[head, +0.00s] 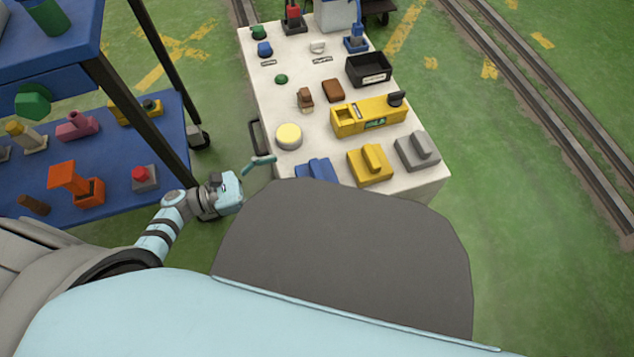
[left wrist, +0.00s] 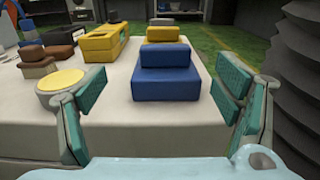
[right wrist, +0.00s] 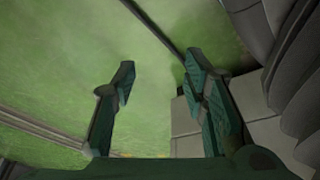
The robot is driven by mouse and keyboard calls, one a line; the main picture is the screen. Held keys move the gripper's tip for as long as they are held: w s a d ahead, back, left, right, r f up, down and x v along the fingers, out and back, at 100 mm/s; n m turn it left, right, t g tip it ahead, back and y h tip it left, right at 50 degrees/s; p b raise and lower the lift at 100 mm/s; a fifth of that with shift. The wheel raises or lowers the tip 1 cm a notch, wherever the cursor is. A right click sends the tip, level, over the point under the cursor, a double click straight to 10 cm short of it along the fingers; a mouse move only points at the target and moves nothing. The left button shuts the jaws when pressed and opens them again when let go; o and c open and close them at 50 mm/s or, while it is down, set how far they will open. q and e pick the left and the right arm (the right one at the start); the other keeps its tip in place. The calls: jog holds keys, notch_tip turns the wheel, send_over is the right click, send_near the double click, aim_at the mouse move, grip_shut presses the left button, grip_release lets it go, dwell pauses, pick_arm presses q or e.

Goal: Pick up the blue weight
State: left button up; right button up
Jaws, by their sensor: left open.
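The blue weight (head: 315,171), a block with a narrower raised part on top, stands at the near edge of the white table (head: 283,97). In the left wrist view the blue weight (left wrist: 166,74) is upright, ahead of my fingers and roughly centred between them, without contact. My left gripper (head: 258,165) is beside the table's near left corner; it is open and empty in the left wrist view (left wrist: 160,95). In the head view my own body hides the weight's near side. My right gripper (right wrist: 160,80) is open and empty above green floor.
A yellow weight (head: 370,165) and a grey weight (head: 418,151) stand right of the blue one. A round, yellow-topped piece (head: 289,136) stands close behind it. A blue shelf cart (head: 120,165) is at left. Rails (head: 560,100) run along the right.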

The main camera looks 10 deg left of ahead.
aim_at(312, 173)
pick_arm(q)
jog(key=x, duration=0.9)
jog(key=shift+s+d+f+b, duration=0.1)
jog(key=shift+d+f+b, duration=0.2)
jog(key=shift+d, duration=0.25)
jog(key=shift+r, duration=0.15)
grip_shut()
